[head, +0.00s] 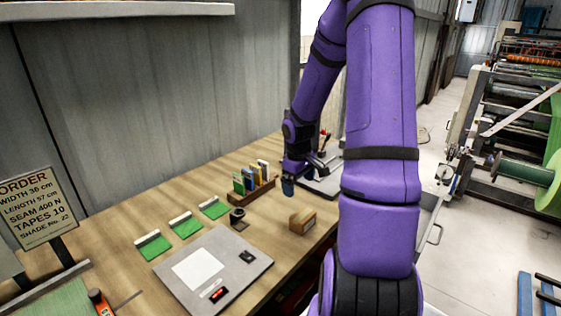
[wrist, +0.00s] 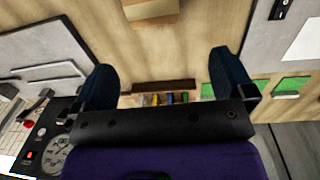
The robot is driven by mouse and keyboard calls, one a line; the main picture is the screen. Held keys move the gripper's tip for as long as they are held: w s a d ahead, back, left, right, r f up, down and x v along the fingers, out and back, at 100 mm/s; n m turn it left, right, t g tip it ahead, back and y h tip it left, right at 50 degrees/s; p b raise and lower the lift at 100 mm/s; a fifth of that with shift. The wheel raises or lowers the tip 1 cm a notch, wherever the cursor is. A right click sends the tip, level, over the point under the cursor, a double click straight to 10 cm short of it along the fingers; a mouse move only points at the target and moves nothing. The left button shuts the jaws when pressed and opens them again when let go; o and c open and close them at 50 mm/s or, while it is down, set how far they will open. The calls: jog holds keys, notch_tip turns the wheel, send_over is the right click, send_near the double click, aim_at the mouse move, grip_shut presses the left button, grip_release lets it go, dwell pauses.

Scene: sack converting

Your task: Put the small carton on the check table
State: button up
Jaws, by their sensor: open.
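The small carton (head: 302,220) is a brown box on the wooden table (head: 120,215), near its front edge. In the wrist view the carton (wrist: 152,12) shows at the top edge, partly cut off, beyond my fingertips. My gripper (wrist: 163,72) is open with nothing between its two dark blue fingers. In the head view my gripper (head: 288,187) hangs over the table, behind the carton and apart from it. No label tells whether this wooden table is the check table.
A grey plate with a white sheet (head: 215,272) lies at the table's front. Green samples (head: 184,225) lie behind it. A rack of coloured cards (head: 258,182) stands near my gripper. An order sign (head: 40,207) is at left; machinery (head: 515,130) is at right.

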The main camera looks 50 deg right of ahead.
jog(key=s+a+r+t+h, duration=0.2)
jog(key=a+r, duration=1.3)
jog(key=r, duration=0.3)
jog(key=s+a+r+t+y, duration=0.2)
jog(key=s+a+r+t, duration=0.1)
jog(key=s+a+r, duration=0.6)
jog(key=s+a, duration=0.3)
jog(key=s, duration=0.2)
jog(key=shift+a+m+y, duration=0.2)
jog(key=shift+m+y, duration=0.1)
jog(key=shift+m, duration=0.1)
jog(key=shift+w, duration=0.1)
